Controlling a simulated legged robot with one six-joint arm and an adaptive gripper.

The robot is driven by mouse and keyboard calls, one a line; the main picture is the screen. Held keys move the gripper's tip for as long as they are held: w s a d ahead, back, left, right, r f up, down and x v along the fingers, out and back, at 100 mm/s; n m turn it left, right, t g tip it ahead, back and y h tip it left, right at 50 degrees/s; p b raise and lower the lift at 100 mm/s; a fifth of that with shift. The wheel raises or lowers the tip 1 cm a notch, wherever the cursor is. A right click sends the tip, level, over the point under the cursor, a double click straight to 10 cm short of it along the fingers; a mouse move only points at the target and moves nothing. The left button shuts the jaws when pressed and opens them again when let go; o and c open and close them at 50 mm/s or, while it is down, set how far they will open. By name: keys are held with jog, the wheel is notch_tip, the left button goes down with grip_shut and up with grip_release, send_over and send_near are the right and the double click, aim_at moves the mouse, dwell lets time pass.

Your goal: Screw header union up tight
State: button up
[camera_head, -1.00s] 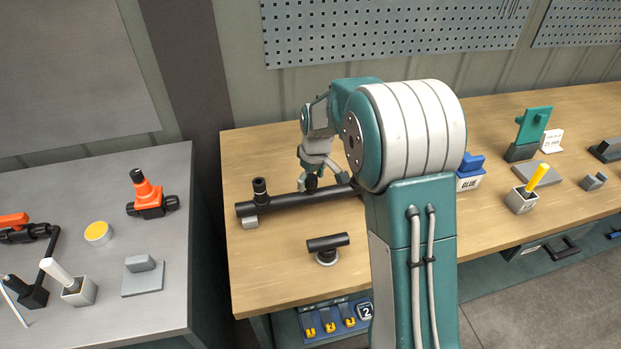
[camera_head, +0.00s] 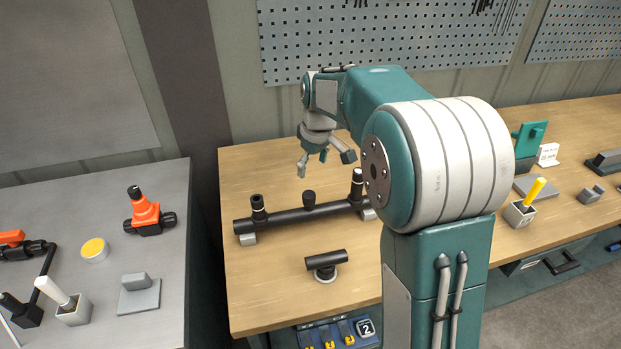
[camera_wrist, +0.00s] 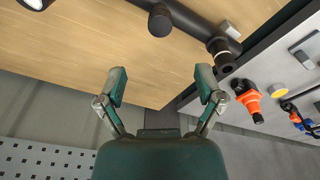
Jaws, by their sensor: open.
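The black header pipe (camera_head: 289,217) lies across the wooden bench on grey supports. Upright fittings stand at its left end (camera_head: 258,207) and right end (camera_head: 357,186), each with a pale ring. A rounded black knob-like piece (camera_head: 309,200) stands up at mid-pipe; I cannot tell which of these is the union. In the wrist view the knob (camera_wrist: 160,20) and the left-end fitting (camera_wrist: 222,55) show beyond the fingers. My gripper (camera_head: 325,167) is open and empty, above and behind the pipe, apart from it. Its spread fingers show in the wrist view (camera_wrist: 162,90).
A short black tee (camera_head: 326,260) stands in front of the pipe. The grey bench at left holds an orange-and-black valve (camera_head: 147,213), a yellow-topped tin (camera_head: 95,249) and a white-handled brush (camera_head: 66,300). A pegboard (camera_head: 390,40) is behind. My arm hides part of the bench.

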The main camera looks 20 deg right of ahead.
aim_at(308, 194)
jog(key=shift+r, duration=0.4)
jog(key=c, duration=0.4)
jog(key=shift+w+f+n, duration=0.1)
jog(key=shift+f+n, duration=0.2)
jog(key=shift+n, duration=0.1)
jog(key=c, duration=0.5)
jog(key=shift+w+a+f+n+g+h, duration=0.2)
jog(key=shift+f+n, duration=0.2)
jog(key=shift+n, duration=0.2)
jog(key=shift+w+a+f+n+g+h, duration=0.1)
jog(key=shift+w+f+n+g, duration=0.1)
jog(key=shift+f+n, duration=0.3)
grip_shut()
jog(key=shift+f+n, duration=0.3)
jog(key=shift+n, duration=0.3)
jog(key=shift+f, duration=2.9)
